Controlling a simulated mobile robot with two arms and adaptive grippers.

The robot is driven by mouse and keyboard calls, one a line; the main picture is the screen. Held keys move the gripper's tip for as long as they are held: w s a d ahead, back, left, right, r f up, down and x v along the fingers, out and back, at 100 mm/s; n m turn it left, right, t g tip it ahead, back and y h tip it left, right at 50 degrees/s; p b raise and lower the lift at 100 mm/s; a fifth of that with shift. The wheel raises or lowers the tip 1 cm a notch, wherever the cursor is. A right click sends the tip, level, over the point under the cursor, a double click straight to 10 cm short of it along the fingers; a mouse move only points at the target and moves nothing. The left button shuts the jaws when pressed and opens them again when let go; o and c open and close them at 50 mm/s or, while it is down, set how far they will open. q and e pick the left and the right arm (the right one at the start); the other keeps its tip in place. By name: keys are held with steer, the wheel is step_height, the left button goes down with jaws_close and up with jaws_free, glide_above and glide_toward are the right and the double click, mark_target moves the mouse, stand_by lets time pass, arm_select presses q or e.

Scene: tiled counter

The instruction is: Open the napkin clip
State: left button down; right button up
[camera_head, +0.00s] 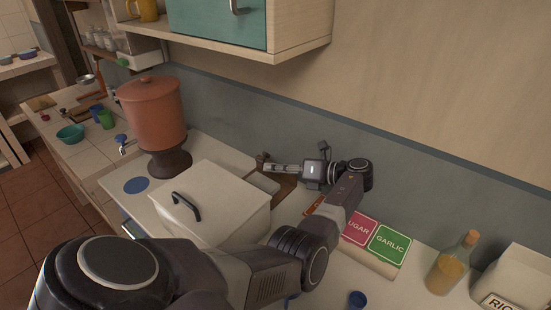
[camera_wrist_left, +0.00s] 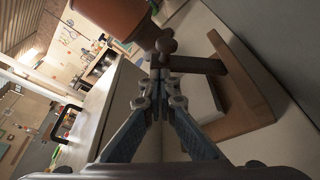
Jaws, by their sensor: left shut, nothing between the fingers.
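The napkin clip (camera_head: 286,187) is a brown wooden holder on the counter by the back wall, partly covered by my left gripper (camera_head: 270,167) in the head view. In the left wrist view the clip (camera_wrist_left: 243,108) stands on the right, with a white napkin stack (camera_wrist_left: 199,96) in its frame. Its wooden bar (camera_wrist_left: 197,64) with a round knob (camera_wrist_left: 166,44) lies across the top of the stack. My left gripper (camera_wrist_left: 160,82) is shut and empty, its fingertips close to the knob end of the bar. I cannot tell whether they touch. My right gripper is not in view.
A white box with a black handle (camera_head: 225,193) stands left of the clip, and a clay water dispenser (camera_head: 154,112) stands beyond it. Sugar and garlic boxes (camera_head: 388,245) and a bottle (camera_head: 452,264) are on the right. A teal cabinet (camera_head: 220,20) hangs above.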

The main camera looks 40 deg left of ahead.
arm_select(q)
steer(key=shift+s+a, duration=0.1)
steer(key=shift+a, duration=0.1)
steer(key=shift+r, duration=0.1)
step_height(320, 180, up, 10)
steer(key=shift+d, duration=0.15)
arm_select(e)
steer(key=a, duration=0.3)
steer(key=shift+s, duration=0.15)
